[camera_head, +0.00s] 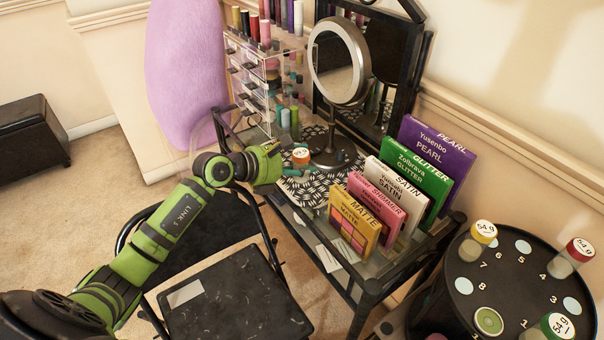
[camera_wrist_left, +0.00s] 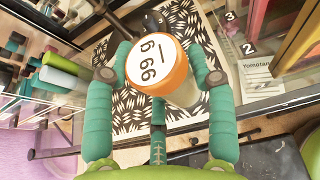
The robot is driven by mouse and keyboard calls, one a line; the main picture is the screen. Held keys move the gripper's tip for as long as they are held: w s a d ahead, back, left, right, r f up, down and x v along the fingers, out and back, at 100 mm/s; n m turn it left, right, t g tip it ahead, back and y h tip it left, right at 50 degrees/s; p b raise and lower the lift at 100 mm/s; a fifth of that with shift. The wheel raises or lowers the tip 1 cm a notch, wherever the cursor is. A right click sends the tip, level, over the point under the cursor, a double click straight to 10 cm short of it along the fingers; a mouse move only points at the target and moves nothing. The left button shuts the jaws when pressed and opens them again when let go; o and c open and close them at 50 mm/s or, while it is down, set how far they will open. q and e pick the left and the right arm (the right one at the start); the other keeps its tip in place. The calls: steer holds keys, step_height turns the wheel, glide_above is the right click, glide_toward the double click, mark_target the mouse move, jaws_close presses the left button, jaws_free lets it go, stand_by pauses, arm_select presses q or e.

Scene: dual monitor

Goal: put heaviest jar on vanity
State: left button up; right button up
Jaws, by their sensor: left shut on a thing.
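My left gripper (camera_head: 294,168) reaches over the glass-topped vanity (camera_head: 312,235) from the left. It is shut on a jar with an orange lid (camera_head: 300,154) and a white number label. In the left wrist view the jar (camera_wrist_left: 157,63) sits between the teal fingers of the gripper (camera_wrist_left: 158,85), above a black-and-white patterned mat (camera_wrist_left: 120,75). I cannot tell whether its base touches the mat. A yellow-lidded jar (camera_head: 484,232), a red-lidded jar (camera_head: 574,257) and a green-lidded jar (camera_head: 558,325) stand on the round black table (camera_head: 515,285); the readable labels say 54.9. My right gripper is out of view.
A round mirror (camera_head: 338,65) stands just behind the held jar. Upright boxes in yellow (camera_head: 352,220), pink, white, green and purple fill the vanity's right part. A clear cosmetics organiser (camera_head: 255,75) stands at the back left. A black chair (camera_head: 220,295) is in front.

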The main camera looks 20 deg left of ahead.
mark_target(299, 179)
arm_select(q)
steer(key=shift+f, duration=2.8)
steer(key=shift+b, duration=0.3)
steer(key=shift+f, duration=0.2)
steer(key=o, duration=0.9)
